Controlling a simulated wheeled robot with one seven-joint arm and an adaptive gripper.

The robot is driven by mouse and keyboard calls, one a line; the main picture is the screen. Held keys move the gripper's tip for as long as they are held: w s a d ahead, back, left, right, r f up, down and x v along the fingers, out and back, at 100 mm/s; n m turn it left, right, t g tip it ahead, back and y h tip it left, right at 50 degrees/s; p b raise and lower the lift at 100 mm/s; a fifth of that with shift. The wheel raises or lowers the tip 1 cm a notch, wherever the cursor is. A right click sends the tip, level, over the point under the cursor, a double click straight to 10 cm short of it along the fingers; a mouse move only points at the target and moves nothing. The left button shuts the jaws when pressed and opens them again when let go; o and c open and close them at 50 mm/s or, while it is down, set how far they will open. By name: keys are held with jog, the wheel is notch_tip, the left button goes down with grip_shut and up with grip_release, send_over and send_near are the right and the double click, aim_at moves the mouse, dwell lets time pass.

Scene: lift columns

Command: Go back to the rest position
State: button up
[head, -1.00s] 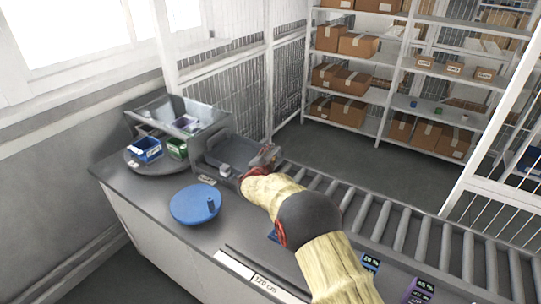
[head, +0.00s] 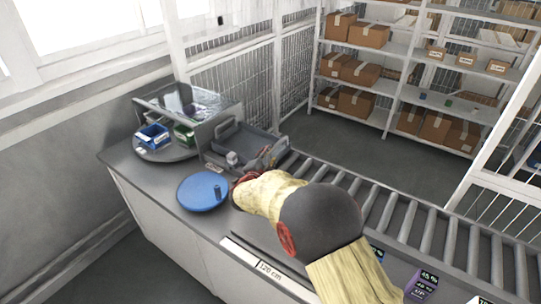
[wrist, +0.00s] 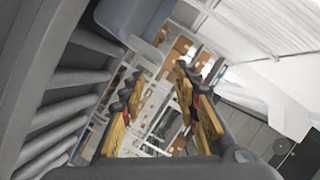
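My gripper (wrist: 158,76) shows in the wrist view with its two yellow, black-tipped fingers apart and nothing between them. In the head view my cream arm reaches over the counter (head: 235,222), and its dark joint hides part of the counter and conveyor. The gripper end (head: 268,158) is beside the grey tray (head: 250,138), partly hidden by the arm; I cannot tell whether it touches the tray. The wrist view looks past the fingers at shelving, tilted.
A blue round disc (head: 200,194) with a small dark peg lies left of my arm. A turntable (head: 170,155) holds blue (head: 152,137) and green bins behind it. A roller conveyor (head: 375,212) runs right.

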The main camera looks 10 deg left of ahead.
jog(key=shift+w+d+r, duration=0.1)
jog(key=shift+r, duration=0.25)
jog(key=s+d+r+n+g+y, duration=0.2)
jog(key=s+d+r+n+y, duration=0.15)
jog(key=s+d+r, duration=0.45)
jog(key=s+d+r+n+g+y, duration=0.2)
jog(key=s+d+r+n, duration=0.3)
jog(key=r, duration=0.5)
jog(key=s+d+f+n+g+h, duration=0.1)
jog(key=s+d+f+g, duration=0.1)
jog(key=s+d, duration=0.5)
jog(key=s+d+f+n+g+h, duration=0.1)
jog(key=s+d, duration=0.7)
jog(key=s, duration=0.8)
jog(key=s+d+f+n+g+h, duration=0.2)
jog(key=s+d, duration=0.6)
jog(key=s, duration=0.4)
jog(key=shift+f+g, duration=0.5)
jog(key=shift+f, duration=0.25)
